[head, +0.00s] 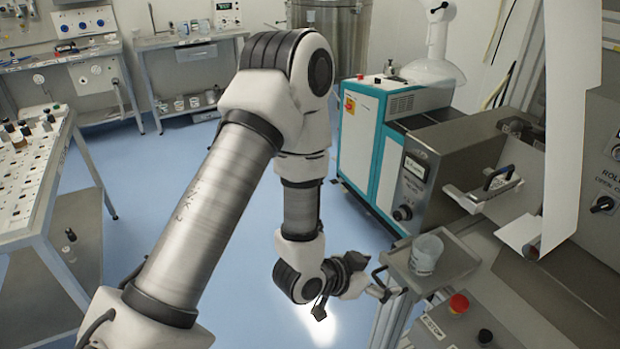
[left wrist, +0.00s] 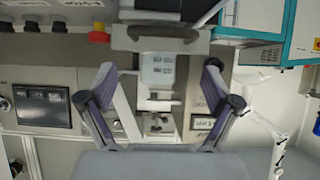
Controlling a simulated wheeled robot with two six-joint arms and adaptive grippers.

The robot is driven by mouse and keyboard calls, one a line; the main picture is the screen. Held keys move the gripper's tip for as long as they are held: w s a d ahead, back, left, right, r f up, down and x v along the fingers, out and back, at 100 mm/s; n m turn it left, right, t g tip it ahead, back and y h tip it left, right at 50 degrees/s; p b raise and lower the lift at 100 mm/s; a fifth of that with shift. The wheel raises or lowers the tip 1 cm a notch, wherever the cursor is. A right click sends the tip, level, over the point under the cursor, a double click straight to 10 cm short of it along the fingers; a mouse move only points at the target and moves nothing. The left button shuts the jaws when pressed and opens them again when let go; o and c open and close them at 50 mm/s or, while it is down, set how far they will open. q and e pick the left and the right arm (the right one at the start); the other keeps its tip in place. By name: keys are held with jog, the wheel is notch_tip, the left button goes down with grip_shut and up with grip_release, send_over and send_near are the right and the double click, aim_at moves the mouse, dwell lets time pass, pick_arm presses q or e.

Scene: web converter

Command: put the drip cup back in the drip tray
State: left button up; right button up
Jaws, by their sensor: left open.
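The drip cup (head: 426,254), a pale translucent cup, stands upright on the drip tray (head: 462,263), a shallow grey metal tray that juts out from the machine front. My right gripper is not in view.
A red button (head: 459,303) and a black knob (head: 485,337) are on the panel in front of the tray. A white web (head: 569,120) hangs at the right. A teal cabinet (head: 366,147) stands behind. The blue floor left of the machine is clear.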

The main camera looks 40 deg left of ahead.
pick_arm(q)
jog(key=s+a+f+n+g+y, duration=0.1)
jog(key=s+f+g, duration=0.4)
jog(key=s+f, duration=0.5)
jog(key=s+a+f+n+g+y, duration=0.1)
jog(key=s+f+n+g+y, duration=0.1)
jog(key=s+f+g, duration=0.4)
jog(key=s+f+n, duration=0.1)
jog(key=s+f, duration=0.4)
jog(key=s, duration=0.2)
jog(key=shift+a+y, duration=0.4)
jog(key=shift+f, duration=0.1)
